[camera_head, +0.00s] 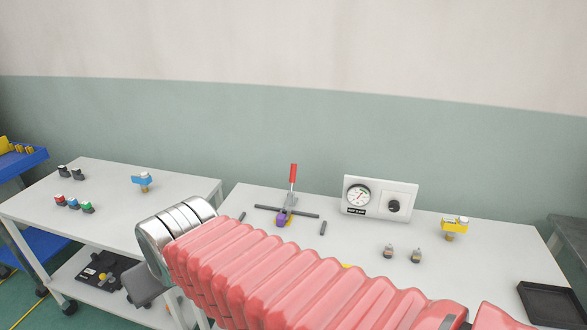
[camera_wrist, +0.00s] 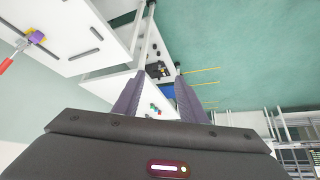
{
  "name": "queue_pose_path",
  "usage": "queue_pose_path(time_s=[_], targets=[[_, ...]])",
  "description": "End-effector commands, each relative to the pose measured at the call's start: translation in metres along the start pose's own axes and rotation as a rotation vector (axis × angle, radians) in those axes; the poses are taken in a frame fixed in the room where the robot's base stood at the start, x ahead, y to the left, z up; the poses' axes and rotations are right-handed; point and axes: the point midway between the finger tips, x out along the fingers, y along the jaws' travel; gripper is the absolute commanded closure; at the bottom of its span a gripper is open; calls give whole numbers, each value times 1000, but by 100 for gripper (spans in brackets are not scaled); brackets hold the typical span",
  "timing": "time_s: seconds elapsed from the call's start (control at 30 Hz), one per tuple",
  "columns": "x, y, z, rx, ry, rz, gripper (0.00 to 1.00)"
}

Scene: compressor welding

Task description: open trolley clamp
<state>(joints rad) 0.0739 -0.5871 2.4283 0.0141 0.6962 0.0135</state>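A toggle clamp (camera_head: 283,218) with a purple body and dark crossbar is on the middle white table. Its red handle (camera_head: 293,173) points upward. I cannot tell whether its jaw is closed. In the wrist view the clamp (camera_wrist: 37,37) is at the upper left, with its red handle (camera_wrist: 6,65) cut by the frame edge. My gripper (camera_wrist: 159,76) has its two dark fingers apart with nothing between them. It is well away from the clamp and points toward the far trolley and floor. My gripper cannot be made out in the head view.
A gauge box (camera_head: 380,198) stands right of the clamp. Small dark rods and two small fittings (camera_head: 415,255) lie nearby. A yellow-topped part (camera_head: 453,226) and black tray (camera_head: 551,303) are at right. The left trolley (camera_head: 110,215) holds coloured buttons and a blue-topped part (camera_head: 143,182).

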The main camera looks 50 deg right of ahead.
Motion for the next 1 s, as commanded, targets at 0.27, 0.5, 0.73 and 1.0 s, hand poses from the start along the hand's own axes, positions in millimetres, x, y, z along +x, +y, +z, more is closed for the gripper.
queue_pose_path(time_s=[0.27,0.5,0.73,1.0], targets=[[47,44,-78,103,135,54,62],[87,96,-134,185,258,114,62],[125,159,-174,258,373,184,62],[168,245,-200,336,507,289,62]])
